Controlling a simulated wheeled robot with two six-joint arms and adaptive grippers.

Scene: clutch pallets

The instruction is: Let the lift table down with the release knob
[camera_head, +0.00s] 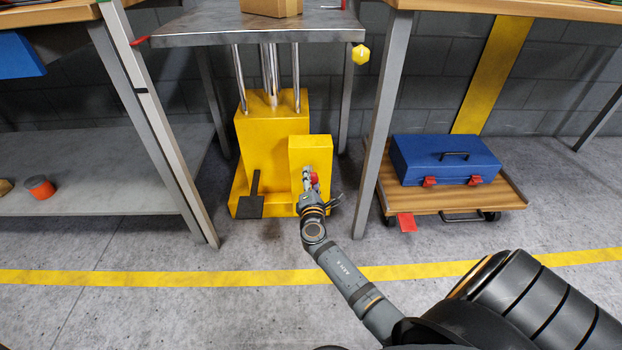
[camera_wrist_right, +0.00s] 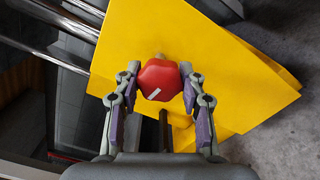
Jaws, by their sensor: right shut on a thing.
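The lift table has a grey metal top (camera_head: 255,30) raised on shiny rods above a yellow base (camera_head: 268,130). The red release knob (camera_head: 314,178) sits on the front of a smaller yellow housing (camera_head: 312,148). In the right wrist view the knob (camera_wrist_right: 159,80) is faceted, with a white mark, in front of the yellow housing (camera_wrist_right: 200,50). My right gripper (camera_head: 311,177) is shut on the knob, one finger on each side, as the wrist view (camera_wrist_right: 160,84) shows. A dark foot pedal (camera_head: 250,203) is at the base's left. My left gripper is not in view.
A carton (camera_head: 271,7) rests on the lift table top. Benches stand on both sides, with a leg (camera_head: 381,120) close right of my arm. A blue toolbox (camera_head: 443,159) sits on a wooden dolly (camera_head: 455,198). The floor in front is clear.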

